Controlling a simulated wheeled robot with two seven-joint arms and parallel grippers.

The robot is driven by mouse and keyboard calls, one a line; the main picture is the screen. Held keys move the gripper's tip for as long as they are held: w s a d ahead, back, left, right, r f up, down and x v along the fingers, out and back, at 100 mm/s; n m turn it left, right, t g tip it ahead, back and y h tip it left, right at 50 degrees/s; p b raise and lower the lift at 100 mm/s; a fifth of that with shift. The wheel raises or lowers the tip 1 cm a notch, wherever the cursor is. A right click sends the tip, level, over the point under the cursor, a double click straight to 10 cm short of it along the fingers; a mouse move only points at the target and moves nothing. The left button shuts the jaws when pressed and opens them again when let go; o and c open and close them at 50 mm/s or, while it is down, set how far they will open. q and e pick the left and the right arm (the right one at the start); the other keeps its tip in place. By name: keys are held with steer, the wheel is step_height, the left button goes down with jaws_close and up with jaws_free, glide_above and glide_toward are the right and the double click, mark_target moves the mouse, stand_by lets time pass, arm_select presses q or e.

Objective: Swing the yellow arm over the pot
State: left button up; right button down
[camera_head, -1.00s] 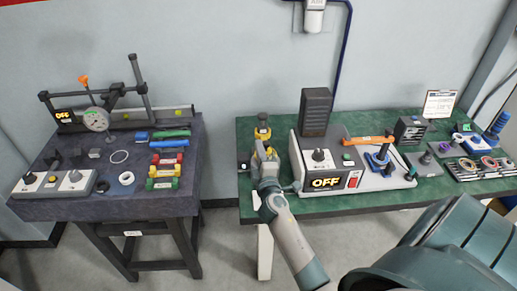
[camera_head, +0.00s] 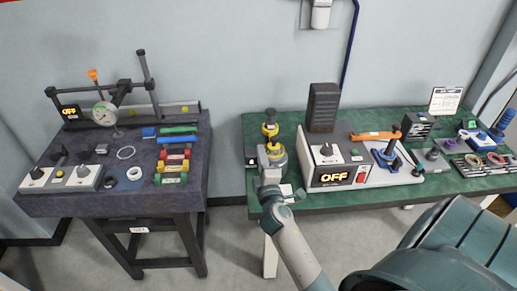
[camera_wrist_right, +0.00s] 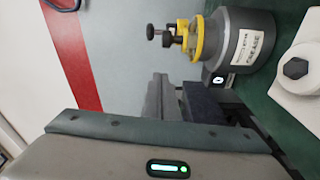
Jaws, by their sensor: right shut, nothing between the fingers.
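The pot (camera_wrist_right: 248,38) is a dark grey cylinder with a white label, on the green table. The yellow arm (camera_wrist_right: 196,38) shows at the pot's end in the wrist view, with dark knobs on it. In the head view, yellow parts (camera_head: 270,129) and a black knob stand above my right gripper (camera_head: 271,172), which partly hides the pot. The right gripper is shut and empty, at the table's front left, close to the pot. My left gripper is out of view.
A white control box (camera_head: 334,178) reading OFF stands just right of the pot, with a black box (camera_head: 322,107) behind it. A blue stand (camera_head: 386,158) with an orange handle is further right. A separate dark table (camera_head: 120,205) with tools is at the left, across a gap.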

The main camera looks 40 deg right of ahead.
steer(key=b+v, duration=0.1)
steer(key=v, duration=0.3)
steer(key=shift+s+d, duration=0.1)
stand_by(0.5)
